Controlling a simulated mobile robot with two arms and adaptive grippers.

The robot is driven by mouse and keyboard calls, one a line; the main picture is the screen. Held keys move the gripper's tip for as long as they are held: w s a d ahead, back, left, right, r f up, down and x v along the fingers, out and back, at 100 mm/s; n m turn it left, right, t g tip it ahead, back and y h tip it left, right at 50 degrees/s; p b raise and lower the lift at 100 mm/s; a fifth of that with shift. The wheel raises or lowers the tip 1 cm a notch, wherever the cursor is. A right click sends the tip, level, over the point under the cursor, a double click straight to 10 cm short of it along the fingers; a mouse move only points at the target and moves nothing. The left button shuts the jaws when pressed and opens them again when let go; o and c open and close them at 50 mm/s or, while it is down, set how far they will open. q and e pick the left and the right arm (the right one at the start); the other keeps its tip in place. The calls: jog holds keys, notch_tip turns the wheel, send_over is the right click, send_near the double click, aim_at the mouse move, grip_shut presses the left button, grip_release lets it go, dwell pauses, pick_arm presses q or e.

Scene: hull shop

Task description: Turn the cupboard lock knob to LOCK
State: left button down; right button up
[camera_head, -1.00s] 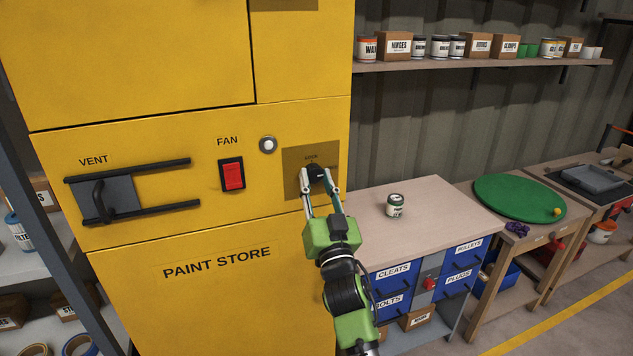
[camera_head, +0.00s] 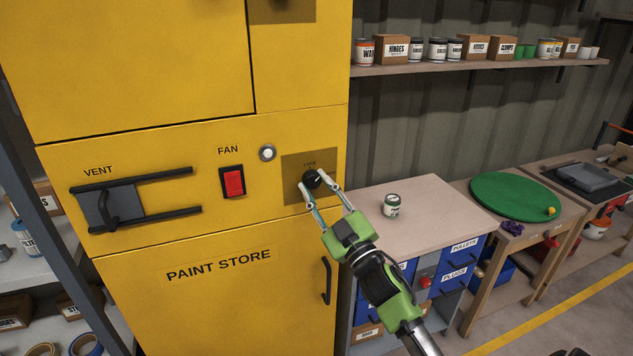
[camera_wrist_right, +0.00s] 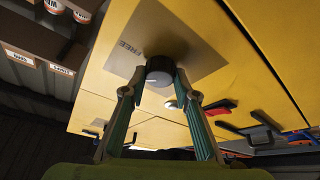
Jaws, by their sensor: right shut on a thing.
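The lock knob (camera_head: 312,180) is a round black knob on a dull square plate (camera_head: 296,164) at the right of the yellow cupboard's (camera_head: 130,150) control panel. My right gripper (camera_head: 318,190) reaches up to it from the lower right and is shut on the knob. In the right wrist view the knob (camera_wrist_right: 160,72) sits between the two fingertips, with a pale mark on its face. The word FREE shows on the plate beside it there. In the head view the plate's lettering is too small to read surely. My left gripper is not in view.
Left of the knob are a white round button (camera_head: 267,153), a red FAN switch (camera_head: 233,181) and the VENT slider (camera_head: 112,206). A black door handle (camera_head: 326,281) is below the knob. A bench (camera_head: 440,205) with a small can (camera_head: 391,205) stands at the right.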

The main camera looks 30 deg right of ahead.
jog(key=n+y+p, duration=0.1)
jog(key=n, duration=0.1)
jog(key=n+g+y+p, duration=0.1)
jog(key=n, duration=0.1)
jog(key=n+y+p, duration=0.1)
jog(key=n+p, duration=0.1)
jog(key=n, duration=0.1)
jog(key=shift+d+r+g, duration=0.25)
jog(key=shift+r+g, duration=0.05)
jog(key=shift+r, duration=0.1)
jog(key=shift+n+g+y+p, duration=0.4)
jog(key=shift+n+g+p, duration=0.3)
jog(key=shift+n+p, duration=1.15)
jog(key=shift+d+n+b, duration=0.1)
jog(key=shift+n+b, duration=0.2)
jog(key=shift+n, duration=0.05)
jog(key=o, duration=1.1)
jog(key=shift+f, duration=0.1)
jog(key=shift+w+f, duration=0.1)
jog(key=s, duration=0.4)
jog(key=s+d+f, duration=0.1)
jog(key=s, duration=0.7)
jog(key=shift+d+f, duration=0.2)
jog(key=shift+d, duration=0.15)
jog(key=shift+w, duration=0.1)
